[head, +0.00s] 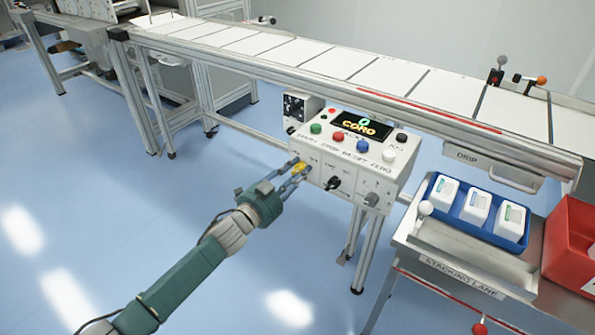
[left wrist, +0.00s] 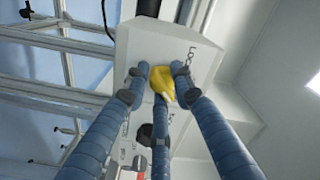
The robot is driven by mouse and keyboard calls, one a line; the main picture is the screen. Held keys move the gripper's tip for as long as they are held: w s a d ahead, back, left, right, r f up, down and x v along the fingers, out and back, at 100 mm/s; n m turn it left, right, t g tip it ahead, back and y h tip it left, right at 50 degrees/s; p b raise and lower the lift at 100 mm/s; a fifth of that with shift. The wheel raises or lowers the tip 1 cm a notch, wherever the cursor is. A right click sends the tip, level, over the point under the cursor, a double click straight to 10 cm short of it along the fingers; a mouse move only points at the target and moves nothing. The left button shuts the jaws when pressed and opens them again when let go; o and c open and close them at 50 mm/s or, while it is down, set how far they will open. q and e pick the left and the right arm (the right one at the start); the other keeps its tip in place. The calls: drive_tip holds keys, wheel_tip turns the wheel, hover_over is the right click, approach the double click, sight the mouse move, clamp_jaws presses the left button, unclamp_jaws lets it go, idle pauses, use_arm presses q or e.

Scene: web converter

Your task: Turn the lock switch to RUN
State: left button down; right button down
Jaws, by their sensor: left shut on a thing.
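The yellow lock switch (head: 298,166) sits at the left end of the lower row on the front of the white control box (head: 345,195). My left gripper (head: 301,174) reaches it from the lower left, its blue fingers closed around it. In the left wrist view, the yellow switch (left wrist: 163,83) lies between the three fingertips of my left gripper (left wrist: 160,76). Letters reading "LOC" show beside it on the box face. The fingers hide part of the switch, and I cannot read its position. My right gripper is not in view.
Other knobs, including a black one (head: 333,183), sit right of the switch. Coloured buttons and a lit display (head: 361,125) are above. A conveyor (head: 390,75) runs behind. A blue tray (head: 437,195) and red bin (head: 562,262) stand right. The floor at left is clear.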

use_arm(q)
drive_tip(key=shift+a+f, duration=0.35)
drive_tip(key=shift+f, duration=0.05)
drive_tip(key=c, duration=1.5)
unclamp_jaws()
drive_tip(key=shift+r, duration=0.2)
drive_tip(key=v, duration=1.2)
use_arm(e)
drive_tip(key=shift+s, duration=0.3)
